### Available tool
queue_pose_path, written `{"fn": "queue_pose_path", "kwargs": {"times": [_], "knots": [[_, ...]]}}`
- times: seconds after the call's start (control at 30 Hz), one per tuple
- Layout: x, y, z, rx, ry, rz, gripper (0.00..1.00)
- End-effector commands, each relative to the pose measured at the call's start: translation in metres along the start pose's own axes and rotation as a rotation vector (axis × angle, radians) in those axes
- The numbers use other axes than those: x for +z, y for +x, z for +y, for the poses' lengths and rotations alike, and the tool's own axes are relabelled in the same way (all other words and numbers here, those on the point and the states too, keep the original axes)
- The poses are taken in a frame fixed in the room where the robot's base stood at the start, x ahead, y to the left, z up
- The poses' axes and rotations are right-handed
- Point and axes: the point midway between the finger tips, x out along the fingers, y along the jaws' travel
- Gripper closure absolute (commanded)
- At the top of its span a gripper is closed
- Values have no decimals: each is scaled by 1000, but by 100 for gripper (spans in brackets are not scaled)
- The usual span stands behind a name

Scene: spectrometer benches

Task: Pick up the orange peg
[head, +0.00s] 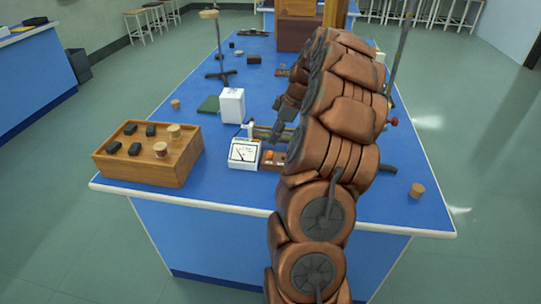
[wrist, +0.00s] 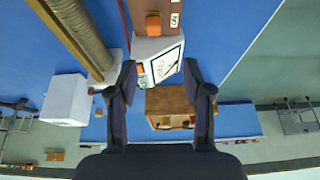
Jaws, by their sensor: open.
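A small orange peg (head: 270,155) stands in a low brown block (head: 275,165) just right of the white meter (head: 243,153) in the head view. In the wrist view the orange peg (wrist: 153,20) shows near the top edge on the brown block (wrist: 141,12), beside the meter (wrist: 158,58). My gripper (wrist: 158,75) is open, with its two dark fingers apart and nothing held between them. The peg is beyond the fingertips in the wrist view, apart from them. In the head view my gripper (head: 278,132) is partly hidden by my arm, above the bench behind the meter.
A wooden box (head: 148,165) with black and cork pieces stands at left. A white box (head: 232,105) stands behind the meter, and a ridged cylinder (wrist: 78,28) lies close to the left finger. A cork (head: 417,190) is near the right edge.

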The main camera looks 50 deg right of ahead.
Motion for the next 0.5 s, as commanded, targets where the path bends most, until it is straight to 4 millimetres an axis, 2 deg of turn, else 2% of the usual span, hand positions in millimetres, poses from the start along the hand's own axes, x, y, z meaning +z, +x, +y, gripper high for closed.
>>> {"fn": "queue_pose_path", "kwargs": {"times": [0.1,0.5], "knots": [[8,2,8,10,-4,2,50],[10,31,8,10,-5,1,50]]}}
